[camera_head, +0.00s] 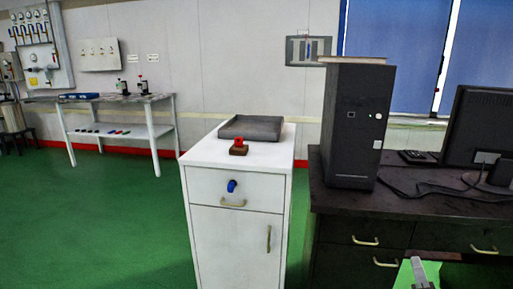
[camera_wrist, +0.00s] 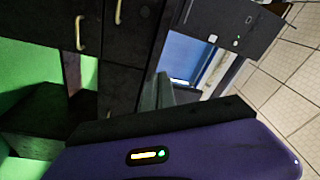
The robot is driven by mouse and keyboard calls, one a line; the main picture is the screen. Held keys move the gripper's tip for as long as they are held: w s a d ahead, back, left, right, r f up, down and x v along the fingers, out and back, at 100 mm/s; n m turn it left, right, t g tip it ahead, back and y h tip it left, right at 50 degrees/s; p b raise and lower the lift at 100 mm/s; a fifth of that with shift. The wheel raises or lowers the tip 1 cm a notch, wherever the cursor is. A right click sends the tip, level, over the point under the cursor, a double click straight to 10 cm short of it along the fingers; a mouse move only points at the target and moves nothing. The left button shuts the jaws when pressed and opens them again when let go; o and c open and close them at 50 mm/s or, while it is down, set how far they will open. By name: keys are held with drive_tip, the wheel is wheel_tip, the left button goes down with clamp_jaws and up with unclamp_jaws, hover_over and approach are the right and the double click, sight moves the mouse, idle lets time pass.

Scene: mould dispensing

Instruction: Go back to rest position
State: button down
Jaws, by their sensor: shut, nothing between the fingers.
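My gripper (camera_head: 421,272) shows only as a small grey part at the lower right of the head view, in front of the dark desk (camera_head: 335,205). In the wrist view my gripper (camera_wrist: 163,92) reaches up from the black edge of my purple wrist housing. It is shut and empty. The desk's drawer fronts with brass handles lie beyond it at the upper left of that view. Most of my arm is out of the head view.
A white cabinet (camera_head: 236,212) stands in the middle, bearing a grey tray (camera_head: 250,128) and a red piece on a brown block (camera_head: 239,150). A black computer tower (camera_head: 357,125) and monitor (camera_head: 482,125) are on the desk. Green floor (camera_head: 100,225) is clear at left.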

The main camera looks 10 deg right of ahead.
drive_tip(key=s+a+n+g+y, duration=0.15)
drive_tip(key=s+a+n, duration=0.35)
drive_tip(key=s+a, duration=0.65)
drive_tip(key=s+a+n+y, duration=0.3)
drive_tip(key=s+a+n, duration=0.3)
drive_tip(key=s, duration=1.1)
drive_tip(key=s+a+n+g+y, duration=0.1)
drive_tip(key=s+a+n+y, duration=0.3)
drive_tip(key=s+a, duration=0.75)
wheel_tip(320, 180, up, 17)
drive_tip(key=s+d+n+h+p, duration=0.1)
drive_tip(key=s+d+p, duration=0.1)
drive_tip(key=p, duration=1.5)
drive_tip(key=shift+d+f+p, duration=0.15)
drive_tip(key=shift+d+p, duration=0.2)
drive_tip(key=shift+p, duration=0.05)
drive_tip(key=shift+d+g, duration=0.15)
drive_tip(key=shift+g, duration=0.1)
